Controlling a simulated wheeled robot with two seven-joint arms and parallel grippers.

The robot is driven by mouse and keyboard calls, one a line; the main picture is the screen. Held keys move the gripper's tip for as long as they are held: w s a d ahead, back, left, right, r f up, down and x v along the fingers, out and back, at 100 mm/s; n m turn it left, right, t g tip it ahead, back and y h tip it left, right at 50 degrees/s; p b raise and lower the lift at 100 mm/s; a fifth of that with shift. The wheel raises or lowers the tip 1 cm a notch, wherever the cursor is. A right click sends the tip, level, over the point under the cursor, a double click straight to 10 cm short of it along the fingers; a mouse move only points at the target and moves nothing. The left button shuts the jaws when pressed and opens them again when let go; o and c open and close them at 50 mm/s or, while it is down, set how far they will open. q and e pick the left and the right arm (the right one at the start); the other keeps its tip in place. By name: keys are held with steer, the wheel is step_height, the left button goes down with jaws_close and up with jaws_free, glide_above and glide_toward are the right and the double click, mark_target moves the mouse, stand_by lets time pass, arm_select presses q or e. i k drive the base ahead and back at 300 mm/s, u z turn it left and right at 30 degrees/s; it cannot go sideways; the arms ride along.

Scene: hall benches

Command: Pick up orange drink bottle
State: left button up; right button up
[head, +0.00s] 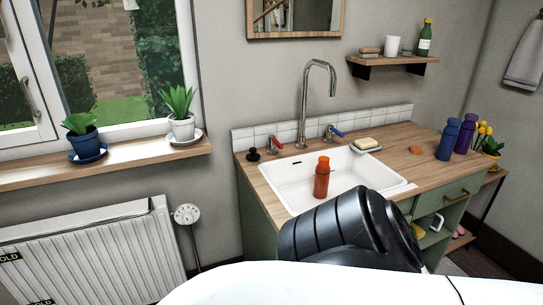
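The orange drink bottle (322,178) stands upright in the white sink basin (290,182), below the tall faucet. It has an orange-red body and a similar cap. A black, ribbed part of my own arm is in front of the basin's near side and hides some of its front edge. Neither gripper's fingers show in the head view, so I see nothing holding the bottle.
The wooden counter (416,155) holds a blue bottle (448,140), a purple bottle (465,134) and a soap dish (366,145). The faucet (304,105) rises behind the basin. A wall shelf (392,59) is above. A radiator (92,255) stands left.

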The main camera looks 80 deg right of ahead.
mark_target(324, 169)
steer(key=z, duration=2.05)
